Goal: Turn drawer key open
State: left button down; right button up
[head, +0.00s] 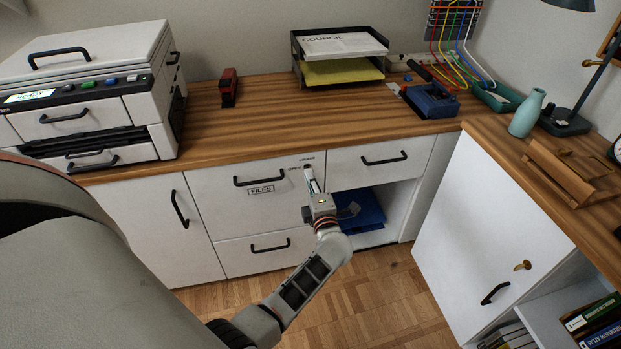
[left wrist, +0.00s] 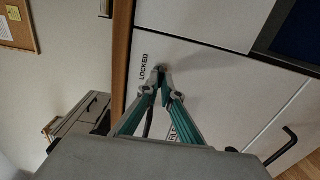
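The white FILES drawer (head: 225,185) is closed, with a black bar handle and a label. My left gripper (head: 309,175) reaches the drawer front at its upper right corner, where the lock is. In the left wrist view the two fingertips of my left gripper (left wrist: 160,80) come together at a small dark piece at the lock. This appears to be the drawer key, mostly hidden between the tips. The word LOCKED (left wrist: 144,67) is printed on the drawer front beside the fingertips. My right gripper is not in view.
A white drawer (head: 370,158) with a black handle is to the right. An open shelf below it holds a blue object (head: 366,210). A white cabinet (head: 470,215) on the right has a brass key (head: 522,265) in its door. The wooden desktop (head: 250,125) is above the drawers.

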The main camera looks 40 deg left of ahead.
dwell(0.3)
pick_arm(q)
jog(key=c, duration=2.2)
grip_release()
jog(key=shift+c, duration=0.2)
jog(key=v, duration=0.7)
jog(key=shift+s+d, duration=0.15)
jog(key=shift+d, duration=0.05)
jog(key=shift+r, duration=0.1)
